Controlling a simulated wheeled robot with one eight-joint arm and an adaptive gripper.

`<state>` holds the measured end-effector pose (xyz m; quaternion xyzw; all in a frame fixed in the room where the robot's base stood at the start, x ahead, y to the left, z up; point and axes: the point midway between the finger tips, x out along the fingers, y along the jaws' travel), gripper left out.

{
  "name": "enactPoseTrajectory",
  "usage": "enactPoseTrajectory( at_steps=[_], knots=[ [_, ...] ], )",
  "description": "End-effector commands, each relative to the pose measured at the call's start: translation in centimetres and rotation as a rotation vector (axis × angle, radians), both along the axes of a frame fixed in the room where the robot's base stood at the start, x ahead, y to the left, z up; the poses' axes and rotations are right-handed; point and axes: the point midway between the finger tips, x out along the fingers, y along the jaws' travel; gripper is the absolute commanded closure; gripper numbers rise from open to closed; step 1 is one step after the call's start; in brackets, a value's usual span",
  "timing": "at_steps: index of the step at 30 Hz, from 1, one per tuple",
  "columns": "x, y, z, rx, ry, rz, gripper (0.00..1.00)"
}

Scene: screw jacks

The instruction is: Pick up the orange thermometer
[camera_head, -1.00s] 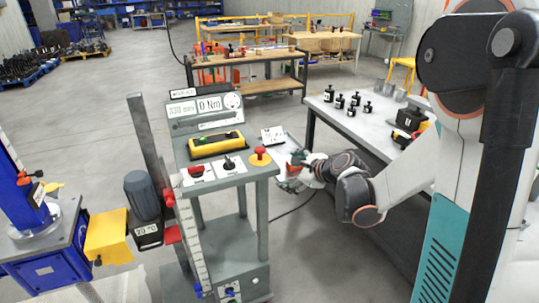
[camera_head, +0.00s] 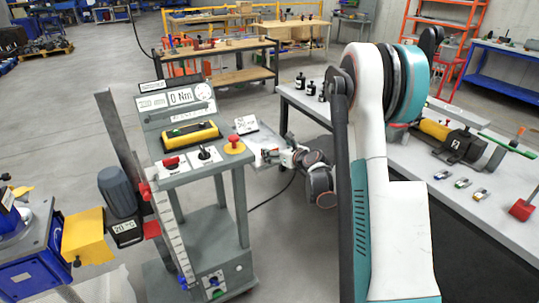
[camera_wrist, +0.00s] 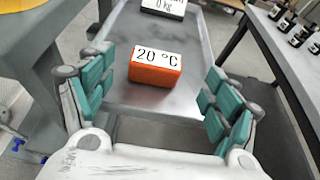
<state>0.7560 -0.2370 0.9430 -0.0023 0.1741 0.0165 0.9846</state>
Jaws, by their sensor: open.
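The orange thermometer (camera_wrist: 155,72), a small box with a white "20 °C" display on top, lies on a grey metal tray (camera_wrist: 122,92) in the wrist view. My gripper (camera_wrist: 155,78) is open, its teal-padded fingers on the left and right of the thermometer with gaps on both sides. It appears empty and points at the near side of the box. In the head view my gripper (camera_head: 282,157) is at the tray beside the control stand; I cannot make out the thermometer clearly there.
The control stand (camera_head: 195,180) is left of my gripper.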

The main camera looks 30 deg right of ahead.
Motion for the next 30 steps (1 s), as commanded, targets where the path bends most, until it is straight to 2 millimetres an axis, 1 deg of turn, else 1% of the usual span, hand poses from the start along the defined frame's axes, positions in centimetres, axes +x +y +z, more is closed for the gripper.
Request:
enactPoseTrajectory(
  at_steps=[3,8,10,15,18,21,26,29,30],
  knots=[
    [1.0,0.0,-0.4,-0.001,0.000,0.000,0.18],
    [1.6,0.1,-0.7,-0.001,0.000,0.001,0.18],
    [2.1,0.3,-1.0,0.000,0.000,0.002,0.18],
    [4.3,0.6,-2.2,-0.002,0.000,0.002,0.18],
    [5.5,0.5,-2.5,-0.001,0.000,0.001,0.18],
    [6.0,0.6,-2.6,-0.001,0.000,0.001,0.18],
    [5.9,0.6,-2.5,-0.001,0.000,0.000,0.18],
    [5.9,0.6,-2.5,-0.001,0.000,0.000,0.39],
    [5.9,0.6,-2.5,-0.001,0.000,0.000,0.48]
  ],
)
